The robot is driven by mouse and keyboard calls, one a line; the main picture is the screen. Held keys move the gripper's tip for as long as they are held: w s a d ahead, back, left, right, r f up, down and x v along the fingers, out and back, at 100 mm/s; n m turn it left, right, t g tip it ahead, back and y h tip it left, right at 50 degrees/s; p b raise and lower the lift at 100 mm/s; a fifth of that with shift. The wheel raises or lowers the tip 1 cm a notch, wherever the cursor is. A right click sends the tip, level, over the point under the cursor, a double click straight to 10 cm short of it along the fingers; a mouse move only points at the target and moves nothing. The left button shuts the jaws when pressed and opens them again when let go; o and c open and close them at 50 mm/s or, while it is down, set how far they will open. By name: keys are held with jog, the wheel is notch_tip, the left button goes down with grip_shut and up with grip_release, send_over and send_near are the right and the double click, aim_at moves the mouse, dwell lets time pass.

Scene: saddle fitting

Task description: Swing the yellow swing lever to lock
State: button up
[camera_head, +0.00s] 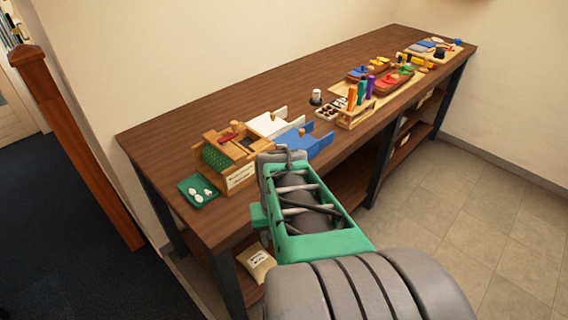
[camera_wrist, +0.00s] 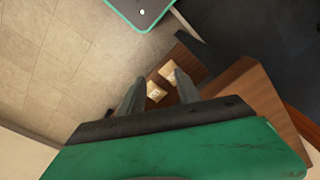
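Small yellow parts (camera_head: 404,58) show among the items toward the far right part of the wooden bench in the head view. They are too small for me to tell which one is the yellow swing lever or how it is turned. My gripper (camera_head: 279,157) is at the near left front edge of the bench, well away from those parts. In the wrist view my gripper (camera_wrist: 160,76) has its two dark fingers apart with nothing between them. No yellow lever shows in the wrist view.
The bench (camera_head: 300,82) holds a wooden box (camera_head: 238,178), a blue holder (camera_head: 310,143), a green tray (camera_head: 198,190) and a rack of coloured handles (camera_head: 356,113). Pale bags (camera_wrist: 168,72) lie on its lower shelf. A wooden post (camera_head: 75,140) stands at left. Tiled floor (camera_head: 480,220) is clear at right.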

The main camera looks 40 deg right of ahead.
jog(key=s+d+f+m+t+y, duration=0.2)
jog(key=d+f, duration=0.3)
jog(key=d, duration=0.2)
jog(key=s+d+f+m+t+y, duration=0.1)
jog(key=s+d+f+m, duration=0.2)
jog(key=d, duration=0.5)
jog(key=w+d+r+n+t+y+b, duration=0.1)
jog(key=w+d+r+n+t, duration=0.2)
jog(key=w+r+n+t, duration=0.9)
jog(key=w+n+g, duration=0.1)
jog(key=w, duration=0.1)
jog(key=w+a+n+g, duration=0.1)
jog(key=w, duration=0.2)
jog(key=w+a, duration=0.1)
jog(key=w, duration=0.2)
jog(key=shift+r+n+g, duration=0.3)
jog(key=shift+n+g, duration=0.1)
jog(key=shift+c, duration=0.4)
grip_shut()
